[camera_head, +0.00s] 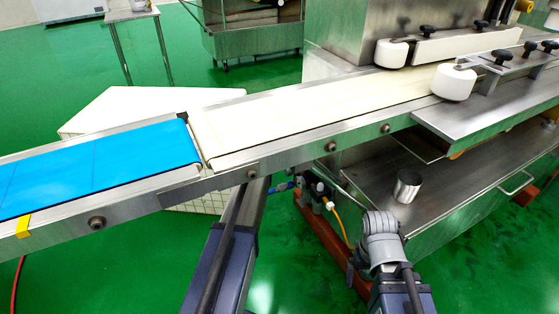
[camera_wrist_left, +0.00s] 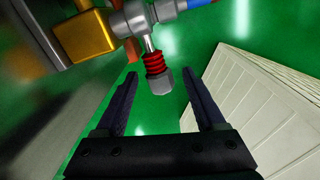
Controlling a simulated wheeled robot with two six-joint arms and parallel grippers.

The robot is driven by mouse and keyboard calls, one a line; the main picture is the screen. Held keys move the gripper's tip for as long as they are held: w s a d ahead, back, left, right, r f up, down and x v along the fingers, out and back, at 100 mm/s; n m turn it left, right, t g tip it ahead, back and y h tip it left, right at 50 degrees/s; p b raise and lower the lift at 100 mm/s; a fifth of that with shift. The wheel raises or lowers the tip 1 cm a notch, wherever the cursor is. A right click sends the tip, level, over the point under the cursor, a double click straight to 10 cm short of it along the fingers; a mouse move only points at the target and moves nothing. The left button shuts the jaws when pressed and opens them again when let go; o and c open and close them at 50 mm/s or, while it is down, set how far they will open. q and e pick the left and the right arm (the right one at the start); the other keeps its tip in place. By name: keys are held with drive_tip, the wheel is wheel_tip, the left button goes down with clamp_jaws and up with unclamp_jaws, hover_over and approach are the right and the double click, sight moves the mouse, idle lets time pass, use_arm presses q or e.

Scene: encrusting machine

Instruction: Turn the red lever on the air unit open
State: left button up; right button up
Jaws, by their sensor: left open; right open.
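The red lever is a ribbed red grip (camera_wrist_left: 155,63) with a grey hexagonal end, on a thin metal stem from the air unit (camera_wrist_left: 138,15) in the left wrist view. My left gripper (camera_wrist_left: 161,78) is open, with one dark finger on each side of the lever's end. No clear contact shows. In the head view the air unit (camera_head: 321,193) is small, under the conveyor's near edge; I cannot make out the lever there. My left arm reaches under the conveyor, which hides its gripper. My right gripper (camera_head: 379,225) is open near the machine's lower shelf, away from the lever.
The conveyor, with its blue belt (camera_head: 90,168) and cream belt (camera_head: 300,110), crosses above the air unit. A steel cup (camera_head: 407,186) stands on the lower shelf. A white tiled block (camera_wrist_left: 270,105) lies right of my left gripper.

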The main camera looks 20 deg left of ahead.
use_arm(q)
clamp_jaws()
idle(0.4)
idle(0.9)
